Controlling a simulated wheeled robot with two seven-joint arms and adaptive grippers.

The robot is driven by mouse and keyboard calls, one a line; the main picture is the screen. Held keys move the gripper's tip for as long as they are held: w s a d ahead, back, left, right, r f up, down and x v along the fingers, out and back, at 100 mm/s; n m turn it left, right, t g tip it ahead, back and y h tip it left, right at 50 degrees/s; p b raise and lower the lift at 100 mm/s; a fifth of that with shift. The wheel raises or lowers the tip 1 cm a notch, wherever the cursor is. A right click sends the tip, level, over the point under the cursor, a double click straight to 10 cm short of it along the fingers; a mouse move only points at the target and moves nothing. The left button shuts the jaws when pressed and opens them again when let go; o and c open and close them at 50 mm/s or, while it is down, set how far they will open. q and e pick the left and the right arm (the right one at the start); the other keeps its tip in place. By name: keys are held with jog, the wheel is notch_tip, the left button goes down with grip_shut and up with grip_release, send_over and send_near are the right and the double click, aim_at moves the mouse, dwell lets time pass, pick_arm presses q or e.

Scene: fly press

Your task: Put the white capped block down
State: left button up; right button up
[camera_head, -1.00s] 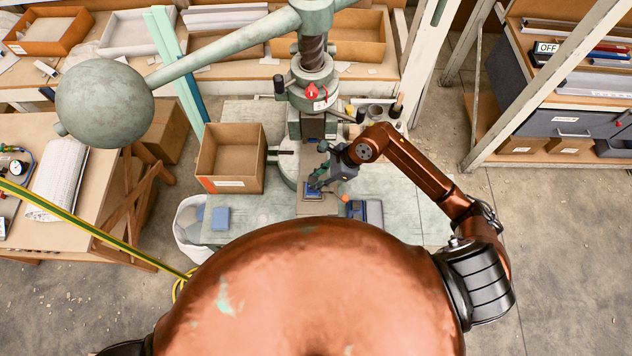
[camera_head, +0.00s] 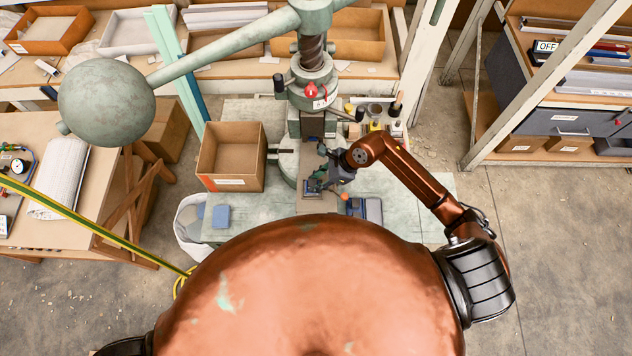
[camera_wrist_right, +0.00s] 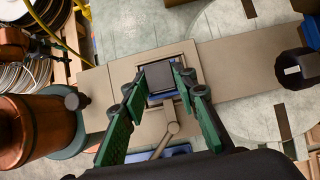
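A dark-topped square block (camera_wrist_right: 159,77) with a pale edge sits in the wrist view at the middle of a beige plate, inside a blue-edged frame (camera_wrist_right: 181,95). No white cap is clearly visible. My right gripper (camera_wrist_right: 160,80) has its two green fingers on either side of this block; whether the tips touch it is unclear. In the head view my right gripper (camera_head: 314,183) is low over the blue fixture (camera_head: 311,188) in front of the press column and partly covers it.
The press (camera_head: 311,75) rises behind the fixture, its long ball-ended arm above left. An open cardboard box (camera_head: 231,158) stands left. A blue-grey case (camera_head: 366,209) lies right of the fixture. A lever (camera_wrist_right: 171,129) is close to the fingers. Bottles (camera_head: 376,124) stand behind.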

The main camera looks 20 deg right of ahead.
jog(key=shift+o, duration=0.9)
jog(key=shift+s+f, duration=0.15)
jog(key=shift+f, duration=0.35)
jog(key=shift+d+r, duration=0.1)
jog(key=shift+r, duration=0.05)
jog(key=shift+r+p, duration=0.25)
jog(key=shift+p, duration=0.15)
jog(key=b+v, duration=0.2)
jog(key=v, duration=1)
jog(key=shift+r, duration=0.35)
